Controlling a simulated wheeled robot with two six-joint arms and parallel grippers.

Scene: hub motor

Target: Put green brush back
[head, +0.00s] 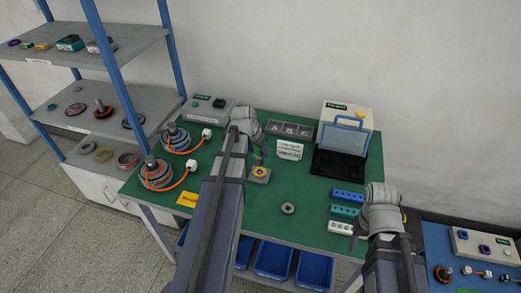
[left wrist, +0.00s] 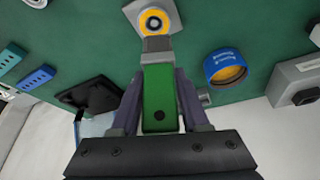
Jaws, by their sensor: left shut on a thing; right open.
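The green brush (left wrist: 160,98) is between the fingers of my left gripper (left wrist: 160,122), which is shut on it. In the left wrist view its grey end points at a small grey block with a yellow ring (left wrist: 153,22); I cannot tell whether they touch. In the head view only a bit of the brush (head: 257,152) shows under my left gripper, just behind the block (head: 260,174). My right gripper (head: 357,238) is open at the table's right edge, near the white socket strip.
A blue tin (left wrist: 226,66) stands beside the brush in the left wrist view. Two motors with orange cables (head: 157,174) are on the left of the green table (head: 310,205). A grey ring (head: 288,208) lies in front. Blue, teal and white strips (head: 347,196) lie right.

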